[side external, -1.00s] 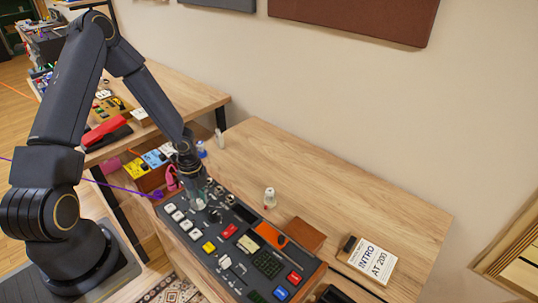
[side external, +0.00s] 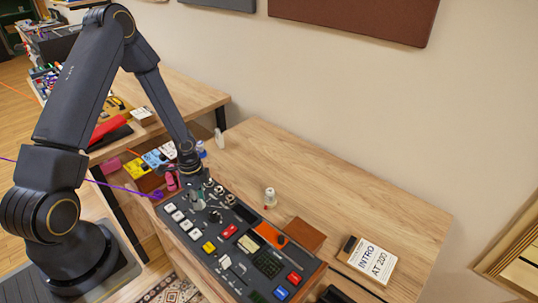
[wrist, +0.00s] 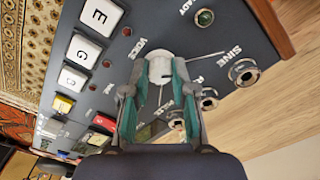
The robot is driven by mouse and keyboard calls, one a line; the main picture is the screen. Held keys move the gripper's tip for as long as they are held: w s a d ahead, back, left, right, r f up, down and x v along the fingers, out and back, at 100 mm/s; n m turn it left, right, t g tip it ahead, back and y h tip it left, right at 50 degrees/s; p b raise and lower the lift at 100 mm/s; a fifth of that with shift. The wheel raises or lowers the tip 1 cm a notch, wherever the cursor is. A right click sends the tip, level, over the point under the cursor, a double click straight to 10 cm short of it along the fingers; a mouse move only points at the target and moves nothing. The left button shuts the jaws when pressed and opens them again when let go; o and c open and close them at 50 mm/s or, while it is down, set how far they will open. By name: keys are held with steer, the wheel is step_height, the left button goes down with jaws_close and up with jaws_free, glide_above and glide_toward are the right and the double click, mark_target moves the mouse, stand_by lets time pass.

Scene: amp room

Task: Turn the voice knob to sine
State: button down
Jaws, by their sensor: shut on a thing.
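The dark control panel (side external: 236,258) lies on the bench, with buttons, knobs and jacks on its face. In the wrist view, the pale voice knob (wrist: 160,69) stands beside the word VOICE. My gripper (wrist: 158,80) is shut on this knob, with a teal finger pad on each side. A thin white line runs right from the knob towards the SINE label (wrist: 222,55); PULSE is lower. The knob's pointer cannot be made out. In the side view my gripper (side external: 196,201) is down at the panel's far left part and hides the knob.
Metal jacks (wrist: 243,72) line the panel beside the labels. White keys (wrist: 101,16) are on the other side. A black knob (side external: 214,216) stands close to my gripper. Coloured pedals (side external: 150,163) are behind it.

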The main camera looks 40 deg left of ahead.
steer(key=shift+n, duration=0.4)
steer(key=c, duration=1)
jaws_free()
steer(key=shift+o, duration=0.2)
steer(key=shift+r, duration=0.1)
step_height(320, 180, up, 12)
